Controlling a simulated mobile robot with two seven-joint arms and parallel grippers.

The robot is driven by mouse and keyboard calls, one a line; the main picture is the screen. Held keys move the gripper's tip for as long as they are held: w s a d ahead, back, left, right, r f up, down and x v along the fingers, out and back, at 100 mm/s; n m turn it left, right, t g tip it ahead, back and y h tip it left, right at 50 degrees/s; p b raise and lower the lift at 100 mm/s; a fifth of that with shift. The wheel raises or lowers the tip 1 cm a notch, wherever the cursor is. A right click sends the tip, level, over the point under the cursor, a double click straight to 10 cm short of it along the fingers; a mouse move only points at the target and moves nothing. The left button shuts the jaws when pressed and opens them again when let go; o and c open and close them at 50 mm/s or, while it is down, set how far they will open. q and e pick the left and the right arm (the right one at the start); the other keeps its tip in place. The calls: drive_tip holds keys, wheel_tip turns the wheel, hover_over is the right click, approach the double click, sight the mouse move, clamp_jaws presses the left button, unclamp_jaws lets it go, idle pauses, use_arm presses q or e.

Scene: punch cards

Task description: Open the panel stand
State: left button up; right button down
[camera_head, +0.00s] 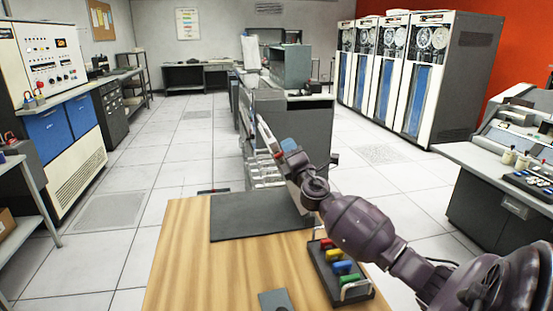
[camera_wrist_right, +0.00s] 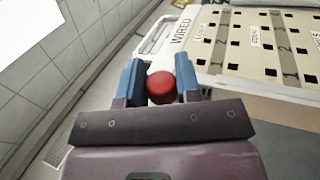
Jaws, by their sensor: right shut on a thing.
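My right gripper (camera_head: 284,149) is raised beyond the dark flat plate (camera_head: 255,222) on the wooden table. In the right wrist view its blue fingers (camera_wrist_right: 160,85) are shut on a round red knob (camera_wrist_right: 160,87). Just beyond the knob are a pale handle (camera_wrist_right: 160,38) and a cream panel (camera_wrist_right: 262,45) marked "WIRED", with dark slots and labels. How the knob joins the panel is hidden. In the head view a thin pale strip (camera_head: 267,132) stands tilted by the fingers. I cannot tell the panel stand's full outline. My left gripper is not in view.
A dark tray (camera_head: 322,272) with red, yellow, blue and green pieces is on the table (camera_head: 185,255) below my right arm. A small grey piece (camera_head: 275,300) lies at the front edge. Cabinets (camera_head: 300,115) stand beyond the table; a console (camera_head: 515,150) is at right.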

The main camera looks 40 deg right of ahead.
drive_tip(key=s+d+m+g+h+b, duration=0.1)
drive_tip(key=s+d+m+h, duration=0.2)
drive_tip(key=s+d+m, duration=0.2)
drive_tip(key=shift+s+d+r+m+h+b, duration=0.35)
drive_tip(key=shift+d+m, duration=0.75)
drive_tip(key=shift+d, duration=1.05)
drive_tip(key=c, duration=0.8)
unclamp_jaws()
drive_tip(key=shift+s+d, duration=0.15)
drive_tip(key=shift+g, duration=0.3)
drive_tip(key=v, duration=1)
drive_tip(key=shift+s+a+f, duration=0.15)
drive_tip(key=shift+s+a, duration=0.05)
drive_tip(key=shift+s, duration=0.1)
